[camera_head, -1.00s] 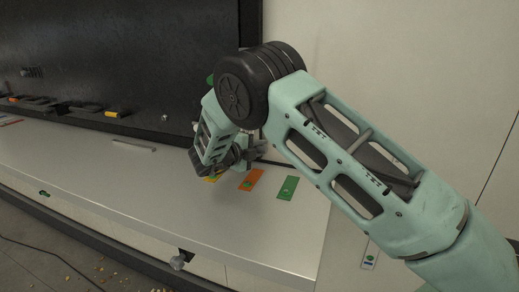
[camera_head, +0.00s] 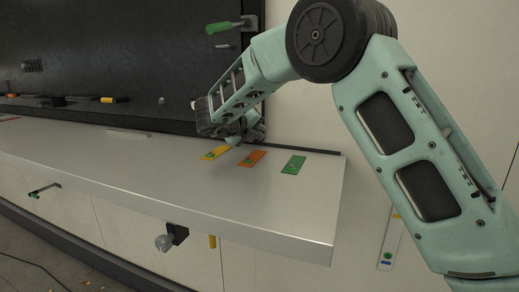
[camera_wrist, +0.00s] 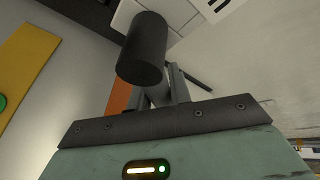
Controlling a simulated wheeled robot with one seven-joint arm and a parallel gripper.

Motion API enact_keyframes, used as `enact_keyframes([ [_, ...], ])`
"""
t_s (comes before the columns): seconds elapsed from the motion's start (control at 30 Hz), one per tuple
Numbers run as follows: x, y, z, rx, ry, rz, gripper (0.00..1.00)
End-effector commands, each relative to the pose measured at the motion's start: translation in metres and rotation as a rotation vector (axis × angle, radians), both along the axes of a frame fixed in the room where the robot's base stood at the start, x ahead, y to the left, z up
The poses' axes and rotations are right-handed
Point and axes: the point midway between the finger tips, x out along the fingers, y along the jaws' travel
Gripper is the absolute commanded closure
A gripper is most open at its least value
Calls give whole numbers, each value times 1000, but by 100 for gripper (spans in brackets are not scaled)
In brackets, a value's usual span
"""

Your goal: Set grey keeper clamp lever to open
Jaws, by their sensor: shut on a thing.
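In the wrist view a dark grey cylindrical grip (camera_wrist: 140,52), seemingly of the grey keeper clamp lever, stands just in front of my gripper (camera_wrist: 163,80). The fingers are shut on it, though the contact is partly hidden behind the grip. In the head view my gripper (camera_head: 237,136) is low over the back of the shelf, beside the lower right corner of the black panel. My wrist covers most of the lever there, so its angle cannot be told.
The pale shelf (camera_head: 130,165) carries a yellow label (camera_head: 215,153), an orange label (camera_head: 253,158) and a green label (camera_head: 293,165). A green-handled lever (camera_head: 224,28) is on the black panel (camera_head: 130,60) above my wrist. A grey knob (camera_head: 164,243) sticks out below the shelf's front edge.

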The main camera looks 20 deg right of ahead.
Motion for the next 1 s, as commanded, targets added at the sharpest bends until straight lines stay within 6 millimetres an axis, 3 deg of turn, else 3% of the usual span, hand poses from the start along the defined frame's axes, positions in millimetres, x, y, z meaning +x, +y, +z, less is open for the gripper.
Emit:
enact_keyframes([
  [0.03,1,2,-13,32,-35,1,100],
  [0.33,10,11,-22,227,-241,1,100],
  [1.0,29,28,-22,559,-592,0,100],
])
